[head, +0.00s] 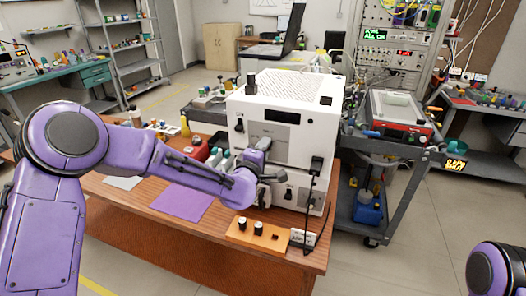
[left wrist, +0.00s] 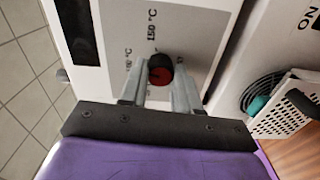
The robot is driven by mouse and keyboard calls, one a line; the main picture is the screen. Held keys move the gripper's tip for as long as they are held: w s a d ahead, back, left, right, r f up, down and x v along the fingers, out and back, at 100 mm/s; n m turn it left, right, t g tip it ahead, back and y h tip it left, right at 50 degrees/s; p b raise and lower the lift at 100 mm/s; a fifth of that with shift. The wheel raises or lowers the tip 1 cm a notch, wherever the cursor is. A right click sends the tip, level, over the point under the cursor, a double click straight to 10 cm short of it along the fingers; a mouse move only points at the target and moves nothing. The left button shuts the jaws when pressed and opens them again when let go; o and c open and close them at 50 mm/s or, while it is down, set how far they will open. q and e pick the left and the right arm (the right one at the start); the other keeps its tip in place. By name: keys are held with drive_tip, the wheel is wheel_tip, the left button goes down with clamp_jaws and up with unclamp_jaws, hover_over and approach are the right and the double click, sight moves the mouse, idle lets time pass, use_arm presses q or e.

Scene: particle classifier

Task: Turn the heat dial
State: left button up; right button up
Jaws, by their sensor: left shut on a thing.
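The heat dial (left wrist: 160,69) is a round black knob with a red face on a light grey panel in the left wrist view. A "150 °C" label is printed beside it, and another label is partly covered. My left gripper (left wrist: 157,84) is shut on the dial, one finger on each side of it. In the head view my left gripper (head: 266,172) is at the front of the white machine (head: 290,110). There the hand and wrist hide the dial. My right gripper is not in view.
The machine stands on a wooden table (head: 190,238). A purple mat (head: 182,204) lies to its left, and an orange block with black knobs (head: 258,236) lies in front. A grey cart (head: 385,175) stands close on the right. A dark cable hangs near the machine's right edge.

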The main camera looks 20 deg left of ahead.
use_arm(q)
drive_tip(key=m+b, duration=0.1)
drive_tip(key=m, duration=1)
drive_tip(key=shift+f, duration=0.1)
drive_tip(key=shift+m, duration=0.3)
idle(0.3)
drive_tip(key=o, duration=1.1)
drive_tip(key=shift+c, duration=0.2)
drive_tip(key=s+b, duration=0.2)
drive_tip(key=s, duration=0.8)
drive_tip(key=shift+s+a, duration=0.15)
drive_tip(key=shift+s, duration=0.15)
